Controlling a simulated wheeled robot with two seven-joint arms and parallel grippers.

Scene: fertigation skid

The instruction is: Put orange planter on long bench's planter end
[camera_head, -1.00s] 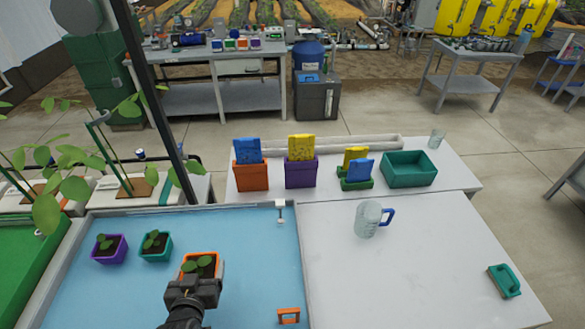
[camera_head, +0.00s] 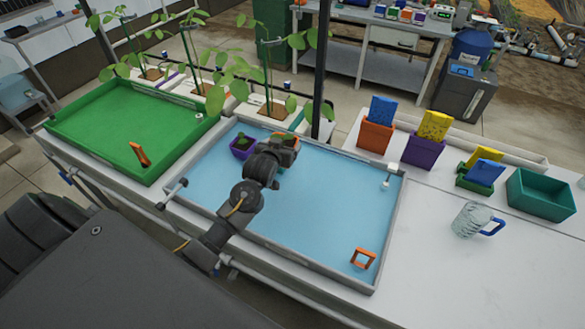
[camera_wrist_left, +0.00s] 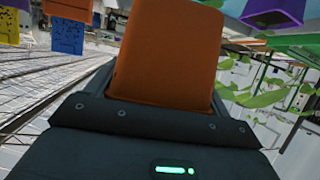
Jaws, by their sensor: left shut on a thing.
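My left gripper (camera_head: 272,150) is shut on the orange planter (camera_head: 287,139), over the back left part of the blue tray (camera_head: 320,205). My arm hides most of the planter in the head view; whether it touches the tray cannot be told there. In the left wrist view the planter's orange wall (camera_wrist_left: 168,55) fills the space just beyond my gripper (camera_wrist_left: 160,105). A purple planter (camera_head: 240,152) with a seedling stands just left of the gripper. The teal planter is mostly hidden behind the gripper. My right gripper is not in view.
A green tray (camera_head: 130,125) lies left of the blue tray. A small orange frame (camera_head: 363,258) stands at the blue tray's front right. Orange (camera_head: 375,137) and purple (camera_head: 422,152) boxes, a teal bin (camera_head: 541,195) and a jug (camera_head: 471,219) stand to the right. Tall plants rise behind.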

